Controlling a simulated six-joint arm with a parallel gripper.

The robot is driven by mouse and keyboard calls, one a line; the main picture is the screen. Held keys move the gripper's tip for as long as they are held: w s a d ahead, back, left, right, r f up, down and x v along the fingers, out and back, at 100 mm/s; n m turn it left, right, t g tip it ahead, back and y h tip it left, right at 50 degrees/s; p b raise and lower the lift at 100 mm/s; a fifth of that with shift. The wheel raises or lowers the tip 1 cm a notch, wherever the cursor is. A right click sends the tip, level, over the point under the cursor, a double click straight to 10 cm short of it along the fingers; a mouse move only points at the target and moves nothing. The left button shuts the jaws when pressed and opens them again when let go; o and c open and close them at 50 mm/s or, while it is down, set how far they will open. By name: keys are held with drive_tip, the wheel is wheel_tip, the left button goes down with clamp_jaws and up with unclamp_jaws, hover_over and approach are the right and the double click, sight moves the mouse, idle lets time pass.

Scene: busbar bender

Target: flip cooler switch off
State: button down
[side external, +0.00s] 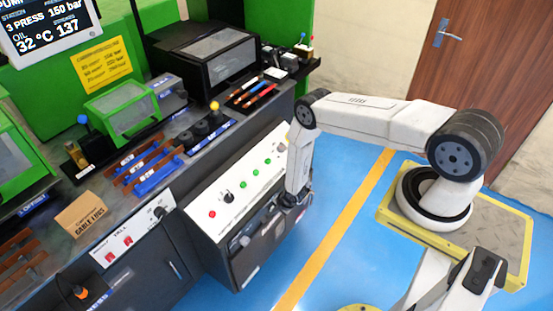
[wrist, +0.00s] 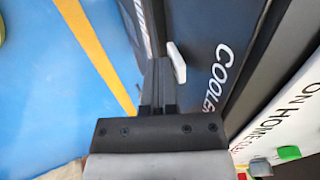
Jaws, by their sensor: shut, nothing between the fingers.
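The cooler switch is a small white lever (wrist: 176,62) on a dark panel, beside the white word "COOLER" (wrist: 221,78) in the wrist view. It stands slanted in the picture. My gripper (wrist: 158,62) is shut and empty, with its fingertips just left of the lever; I cannot tell whether they touch it. In the side view my gripper (side external: 289,200) is low at the right end of the dark front box (side external: 252,247) under the white control panel. The switch is hidden there behind my wrist.
The white control panel (side external: 236,190) with a red button, a black knob and green lights is just above and left of my gripper. Tools and copper bars lie on the bench behind. The blue floor (side external: 330,200) with a yellow line is clear.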

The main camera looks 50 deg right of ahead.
drive_tip(key=shift+w+r, duration=0.15)
drive_tip(key=shift+r, duration=0.15)
drive_tip(key=shift+w+r, duration=0.1)
drive_tip(key=shift+r, duration=0.5)
idle(0.3)
drive_tip(key=s+f+v, duration=0.1)
drive_tip(key=s+v, duration=0.1)
drive_tip(key=v, duration=1)
drive_tip(key=shift+s, duration=0.25)
drive_tip(key=shift+w+r, duration=0.1)
drive_tip(key=shift+r, duration=0.05)
idle(0.4)
